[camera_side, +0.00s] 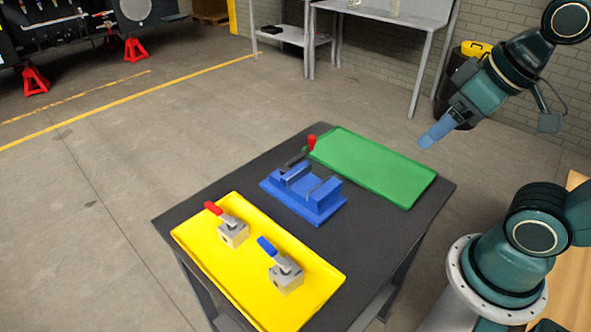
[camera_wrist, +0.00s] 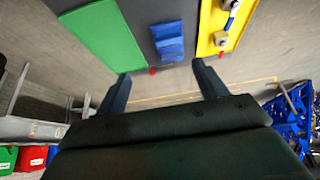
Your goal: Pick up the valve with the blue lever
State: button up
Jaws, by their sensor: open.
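The valve with the blue lever (camera_side: 286,274) stands on the yellow tray (camera_side: 190,237), nearer the front than the valve with the red lever (camera_side: 233,232). Both have grey block bodies. In the wrist view, the blue-lever valve (camera_wrist: 229,5) is at the top edge and partly cut off, with the red-lever valve (camera_wrist: 221,39) below it. My gripper (camera_side: 430,137) is raised at the upper right, off the green tray's side and far from both valves. In the wrist view, my gripper (camera_wrist: 163,82) has its two fingers wide apart with nothing between them.
A blue vise (camera_side: 305,196) with a red-knobbed handle (camera_side: 311,142) sits mid-table between the yellow tray and an empty green tray (camera_side: 375,167). The dark table (camera_side: 210,190) has narrow bare strips. A grey bench (camera_side: 390,14) stands at the back.

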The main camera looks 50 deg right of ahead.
dwell(0.3)
jog(key=m+g, duration=0.1)
jog(key=g, duration=0.5)
send_over(285, 266)
notch_tip(285, 266, down, 14)
jog(key=shift+f, duration=0.15)
jog(key=shift+f, duration=0.1)
jog(key=shift+f, duration=4.2)
jog(key=shift+f, duration=0.1)
jog(key=shift+f, duration=2.5)
